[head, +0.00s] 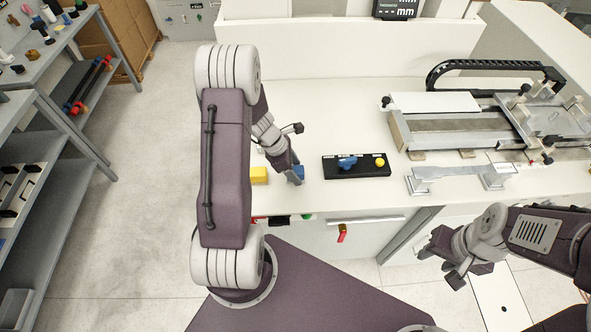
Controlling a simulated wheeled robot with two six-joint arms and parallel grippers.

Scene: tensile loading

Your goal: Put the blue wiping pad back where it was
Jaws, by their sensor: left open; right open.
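The blue wiping pad (299,172) is a small blue block on the white worktop, right at the fingertips of my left gripper (291,176). The fingers partly cover it. My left gripper is open and points down at the pad; I cannot tell whether it touches it. A yellow block (259,176) sits on the worktop just left of the gripper. My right gripper (456,270) is open and empty, low in front of the bench at the right, far from the pad.
A black panel (340,170) with a blue part and a yellow button lies right of the pad. A metal specimen on supports (430,174) and a rail machine (455,125) stand further right. A grey shelf (75,130) is at far left. The worktop behind the panel is clear.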

